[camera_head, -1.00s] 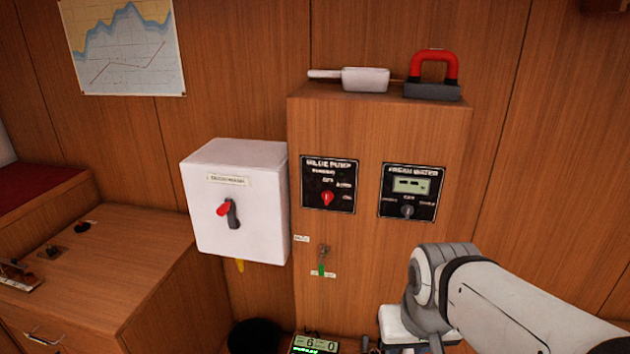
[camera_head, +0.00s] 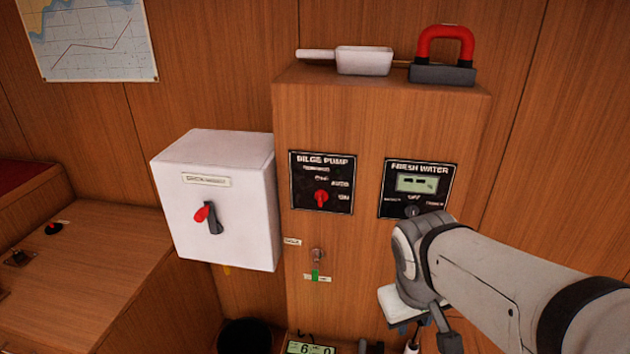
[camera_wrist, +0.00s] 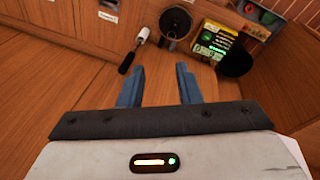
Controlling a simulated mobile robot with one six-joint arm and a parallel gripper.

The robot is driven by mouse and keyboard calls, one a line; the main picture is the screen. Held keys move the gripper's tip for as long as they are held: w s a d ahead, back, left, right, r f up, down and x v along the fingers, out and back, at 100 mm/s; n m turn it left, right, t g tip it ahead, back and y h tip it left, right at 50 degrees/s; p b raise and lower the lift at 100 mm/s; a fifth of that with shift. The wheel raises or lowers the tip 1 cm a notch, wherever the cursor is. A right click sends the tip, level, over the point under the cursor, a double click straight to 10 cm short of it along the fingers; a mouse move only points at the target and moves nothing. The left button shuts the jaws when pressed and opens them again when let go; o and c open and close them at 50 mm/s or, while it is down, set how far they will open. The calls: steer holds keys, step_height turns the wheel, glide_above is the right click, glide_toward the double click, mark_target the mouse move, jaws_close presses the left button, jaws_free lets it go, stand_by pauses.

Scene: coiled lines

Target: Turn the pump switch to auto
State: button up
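The bilge pump panel (camera_head: 322,172) is a black plate on the front of the wooden cabinet. Its red switch knob (camera_head: 321,198) sits low in the middle, with small position labels above and to its right, AUTO and ON on the right side. The knob looks roughly upright; its exact setting is too small to tell. My gripper shows in the wrist view (camera_wrist: 160,75) with two blue fingers apart and nothing between them. It is away from the knob, low and to the right of the panel; in the head view my arm hides most of it.
A fresh water panel (camera_head: 418,182) is right of the pump panel, its lower edge partly behind my arm. A white box (camera_head: 218,205) with a red-and-black switch juts out at left. A green-tagged key (camera_head: 316,272) hangs below. A scoop (camera_head: 362,61) and red-handled block (camera_head: 443,73) lie on top.

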steer(key=w+d+f+n+t+h+b, duration=0.1)
steer(key=w+d+f+n+h+b, duration=0.15)
steer(key=w+d+n+h, duration=0.4)
steer(key=n+t+y+b, duration=0.5)
steer(key=n+t, duration=0.9)
steer(key=n, duration=1.1)
glide_toward(320, 200)
steer(key=w, duration=0.3)
steer(key=w+d, duration=0.1)
steer(key=w, duration=0.4)
steer(key=shift+w+d+f, duration=0.15)
steer(key=shift+d+f, duration=0.1)
steer(key=shift+c, duration=0.5)
